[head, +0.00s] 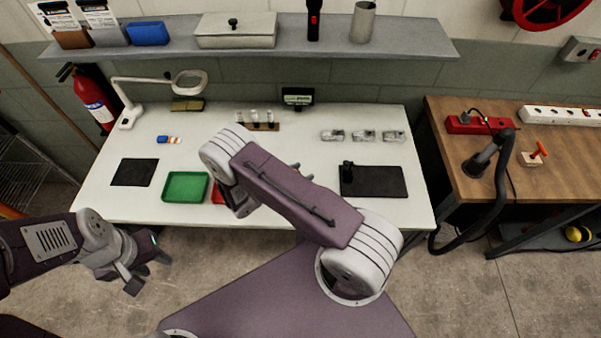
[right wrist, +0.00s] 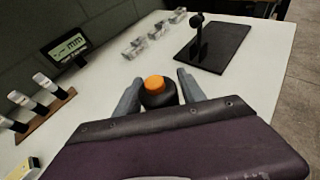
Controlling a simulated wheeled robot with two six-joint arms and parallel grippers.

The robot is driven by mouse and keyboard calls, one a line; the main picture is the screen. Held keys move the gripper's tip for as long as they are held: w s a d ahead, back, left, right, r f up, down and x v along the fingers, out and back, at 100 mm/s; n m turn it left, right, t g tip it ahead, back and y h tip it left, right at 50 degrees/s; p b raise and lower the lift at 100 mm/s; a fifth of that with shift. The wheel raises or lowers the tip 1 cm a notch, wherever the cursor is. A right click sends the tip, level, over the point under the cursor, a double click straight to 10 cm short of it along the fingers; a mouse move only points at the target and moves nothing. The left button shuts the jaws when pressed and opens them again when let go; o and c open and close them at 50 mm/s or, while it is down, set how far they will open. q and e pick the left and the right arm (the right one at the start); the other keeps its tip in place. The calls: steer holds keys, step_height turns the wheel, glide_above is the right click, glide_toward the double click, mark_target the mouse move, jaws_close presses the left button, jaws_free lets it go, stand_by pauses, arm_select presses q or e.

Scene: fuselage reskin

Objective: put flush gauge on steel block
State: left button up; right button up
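In the right wrist view, a black round piece with an orange top (right wrist: 155,84), which looks like the flush gauge, sits between the two fingers of my right gripper (right wrist: 161,76). The fingers are close on both sides of it; whether they press on it or it is lifted cannot be told. In the head view my right arm mostly hides this gripper, over the middle of the bench. I cannot make out the steel block for certain; a small upright black piece (right wrist: 198,38) stands on a black plate (head: 385,182). My left gripper (head: 147,273) is open and empty, off the bench's front left.
The white bench (head: 120,205) also holds a green tray (head: 185,187), a dark mat (head: 134,172), a magnifier lamp (head: 128,112), a digital display (head: 297,97), a rack of vials (head: 257,124) and several clear pieces (head: 364,136). A wooden table (head: 470,185) stands at the right.

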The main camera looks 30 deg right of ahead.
steer(key=shift+o, duration=0.2)
steer(key=shift+r, duration=0.15)
steer(key=b+v, duration=0.2)
steer(key=v, duration=0.9)
steer(key=s+r+m+g+y, duration=0.1)
steer(key=s+r+m+y, duration=0.3)
steer(key=m, duration=0.6)
steer(key=s+r+m+g+y, duration=0.1)
steer(key=s+r+m+y, duration=0.3)
steer(key=m+y, duration=0.5)
steer(key=shift+s+m, duration=0.95)
steer(key=shift+m, duration=0.05)
steer(key=shift+d, duration=0.15)
